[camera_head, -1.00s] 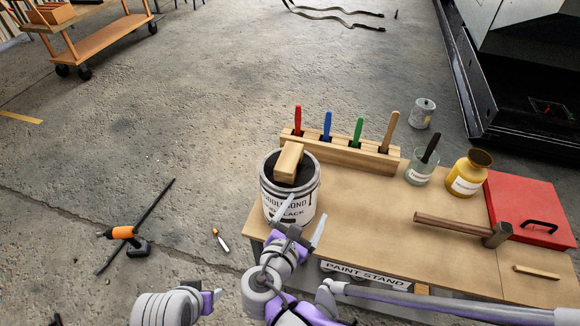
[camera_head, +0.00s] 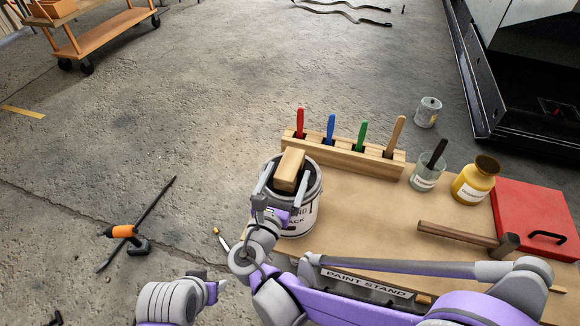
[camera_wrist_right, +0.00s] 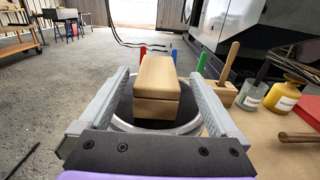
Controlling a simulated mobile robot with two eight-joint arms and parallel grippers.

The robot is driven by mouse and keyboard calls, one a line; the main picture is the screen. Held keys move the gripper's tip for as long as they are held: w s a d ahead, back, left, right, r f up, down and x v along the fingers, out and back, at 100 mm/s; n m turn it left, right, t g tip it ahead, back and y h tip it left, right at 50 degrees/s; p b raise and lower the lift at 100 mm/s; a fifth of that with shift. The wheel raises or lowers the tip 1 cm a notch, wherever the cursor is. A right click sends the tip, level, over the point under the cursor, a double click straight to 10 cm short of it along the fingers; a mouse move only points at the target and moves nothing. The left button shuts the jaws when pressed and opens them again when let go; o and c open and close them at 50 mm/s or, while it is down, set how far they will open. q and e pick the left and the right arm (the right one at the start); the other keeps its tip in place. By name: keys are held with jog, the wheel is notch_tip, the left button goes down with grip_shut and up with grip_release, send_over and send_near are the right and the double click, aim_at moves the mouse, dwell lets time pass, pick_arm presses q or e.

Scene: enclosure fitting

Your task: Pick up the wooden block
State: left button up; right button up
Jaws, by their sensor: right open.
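The wooden block (camera_head: 290,169) lies on top of the paint can (camera_head: 302,218), over its dark opening, at the left end of the bench. It also shows in the right wrist view (camera_wrist_right: 157,88), in the middle between the two fingers. My right gripper (camera_head: 285,182) is open, with one finger on each side of the block. In the right wrist view a gap shows between each finger (camera_wrist_right: 158,100) and the block. Part of my left arm shows at the bottom of the head view, but its gripper's fingers cannot be made out.
A wooden rack (camera_head: 340,150) with several coloured handles stands just behind the can. A glass jar (camera_head: 424,176), a yellow jar (camera_head: 475,180), a hammer (camera_head: 460,234) and a red case (camera_head: 535,222) are to the right on the bench (camera_head: 375,205).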

aim_at(290, 163)
jog(key=x, duration=0.4)
jog(key=shift+a+r, duration=0.1)
jog(key=shift+a, duration=0.05)
grip_shut()
